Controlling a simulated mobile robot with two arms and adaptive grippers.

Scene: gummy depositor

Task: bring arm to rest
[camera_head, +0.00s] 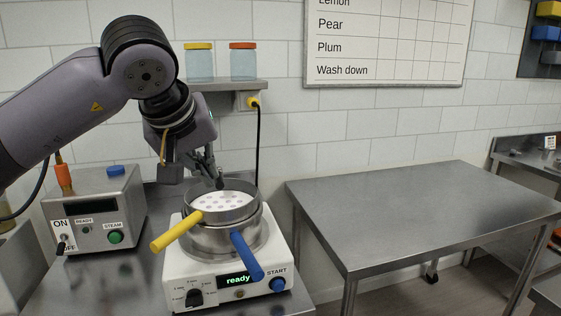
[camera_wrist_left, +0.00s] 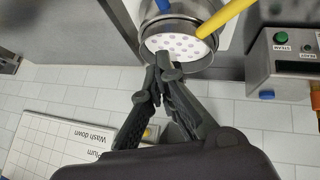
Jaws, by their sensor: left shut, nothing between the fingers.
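My left arm comes in from the left in the head view, and its gripper (camera_head: 217,180) hangs over the back of the depositor pot (camera_head: 232,238). In the left wrist view the left gripper (camera_wrist_left: 165,68) is shut and empty, its tips close to the rim of the white perforated plate (camera_wrist_left: 178,46). I cannot tell whether the tips touch it. The plate also shows in the head view (camera_head: 222,202), inside a metal ring on the pot. A yellow handle (camera_head: 177,231) and a blue handle (camera_head: 246,255) stick out at the front. My right gripper is not in view.
The white base (camera_head: 179,267) shows "ready". A steam box (camera_head: 97,210) with an ON/OFF switch stands at left. A wall shelf (camera_head: 228,85) with two jars is behind the arm. A bare steel table (camera_head: 420,205) stands at right, past a gap.

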